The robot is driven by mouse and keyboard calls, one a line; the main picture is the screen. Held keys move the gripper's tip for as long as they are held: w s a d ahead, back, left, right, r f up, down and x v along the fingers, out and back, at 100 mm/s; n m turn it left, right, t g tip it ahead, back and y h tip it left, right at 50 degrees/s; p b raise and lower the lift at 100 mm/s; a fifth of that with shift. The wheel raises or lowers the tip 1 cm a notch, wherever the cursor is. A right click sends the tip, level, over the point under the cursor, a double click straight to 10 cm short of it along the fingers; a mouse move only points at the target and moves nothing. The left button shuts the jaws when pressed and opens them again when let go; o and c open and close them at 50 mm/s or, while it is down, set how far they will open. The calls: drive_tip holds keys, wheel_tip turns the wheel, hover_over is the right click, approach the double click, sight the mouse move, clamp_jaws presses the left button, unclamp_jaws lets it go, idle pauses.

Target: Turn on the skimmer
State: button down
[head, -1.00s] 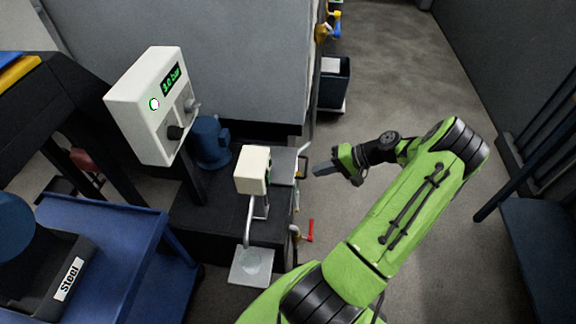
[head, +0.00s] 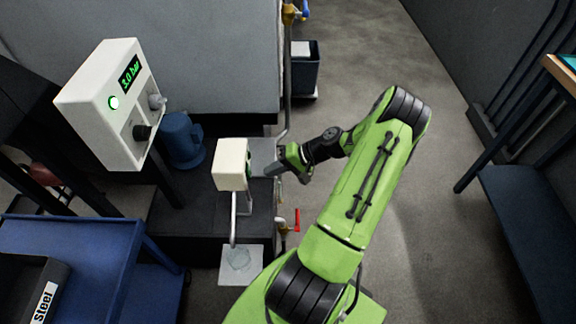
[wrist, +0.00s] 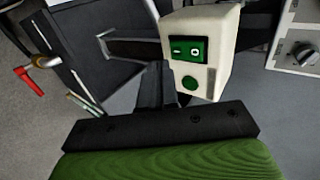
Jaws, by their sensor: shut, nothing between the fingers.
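The skimmer (head: 229,165) is a small cream box on a post at the edge of a black tank, with a bent tube running down to a pale plate. Its switch face shows in the wrist view: a green rocker switch (wrist: 191,50) marked I and O, with a round green lamp or button (wrist: 190,84) below it. My gripper (head: 272,171) is shut and empty, its tip just right of the skimmer on the switch side. In the wrist view its dark fingers (wrist: 156,80) point at the skimmer's lower left. I cannot tell whether they touch it.
A white control box (head: 103,103) reading 3.0 bar, with a lit green light and knobs, stands left. A blue motor (head: 181,140) sits behind the skimmer. A red-handled valve (head: 297,220) is close to my arm.

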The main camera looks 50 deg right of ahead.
sight(250, 171)
drive_tip(key=shift+w+a+f+b, duration=0.1)
drive_tip(key=shift+w+a+b, duration=0.1)
drive_tip(key=shift+w+a, duration=0.5)
drive_tip(key=shift+w+a+f+b, duration=0.15)
drive_tip(key=shift+w+a, duration=0.3)
drive_tip(key=shift+w, duration=0.35)
drive_tip(key=shift+r, duration=0.1)
drive_tip(key=shift+w+a, duration=0.1)
drive_tip(key=shift+w, duration=0.05)
drive_tip(key=shift+r+p, duration=0.8)
drive_tip(key=shift+p, duration=0.05)
